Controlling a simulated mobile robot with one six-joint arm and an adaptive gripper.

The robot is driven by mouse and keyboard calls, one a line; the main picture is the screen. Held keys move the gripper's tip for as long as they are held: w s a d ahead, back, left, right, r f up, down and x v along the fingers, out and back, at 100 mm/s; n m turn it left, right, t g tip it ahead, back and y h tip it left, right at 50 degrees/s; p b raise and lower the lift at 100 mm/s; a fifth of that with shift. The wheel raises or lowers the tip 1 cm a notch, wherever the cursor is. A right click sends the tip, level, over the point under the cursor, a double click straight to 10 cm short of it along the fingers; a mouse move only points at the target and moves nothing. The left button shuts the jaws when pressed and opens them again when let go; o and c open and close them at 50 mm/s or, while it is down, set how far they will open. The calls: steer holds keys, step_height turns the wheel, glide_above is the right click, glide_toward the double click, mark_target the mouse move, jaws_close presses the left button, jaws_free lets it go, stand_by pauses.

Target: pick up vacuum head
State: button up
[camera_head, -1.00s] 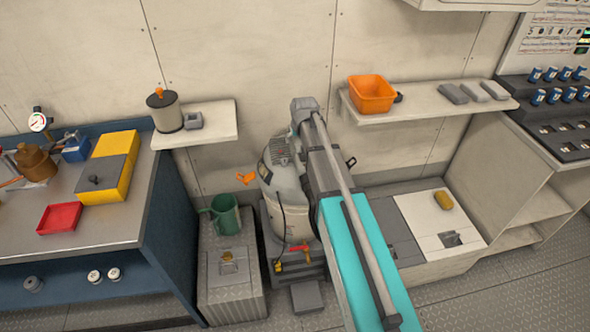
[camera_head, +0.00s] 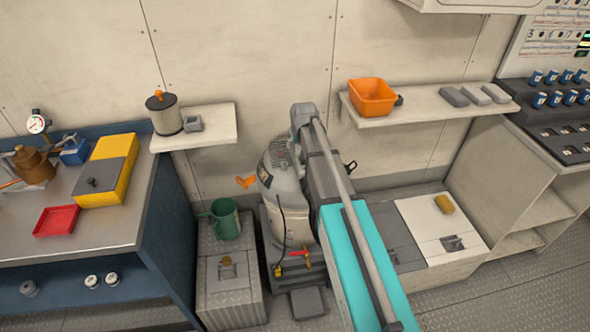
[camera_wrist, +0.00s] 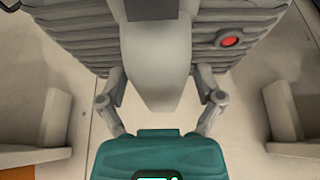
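The grey vacuum head (camera_head: 280,158), a ribbed motor housing, sits on top of the pale canister (camera_head: 290,205) against the back wall. My arm hides its right side. In the wrist view the ribbed grey housing (camera_wrist: 75,38), with a red button, fills the upper part, and a smooth grey tapered piece (camera_wrist: 158,85) points down from it. My gripper (camera_wrist: 160,78) has its two fingers apart, one on each side of this tapered piece, with slim gaps showing. Whether they touch it lower down is hidden. My arm hides the gripper in the head view.
A green watering can (camera_head: 222,217) stands on a low locker left of the canister. A blue workbench (camera_head: 170,235) stands left.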

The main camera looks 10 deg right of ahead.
jaws_close()
steer(key=shift+w+r, duration=0.1)
steer(key=shift+r, duration=0.05)
stand_by(0.4)
step_height(320, 180, up, 10)
steer(key=p, duration=1)
steer(key=shift+f, duration=0.2)
stand_by(0.6)
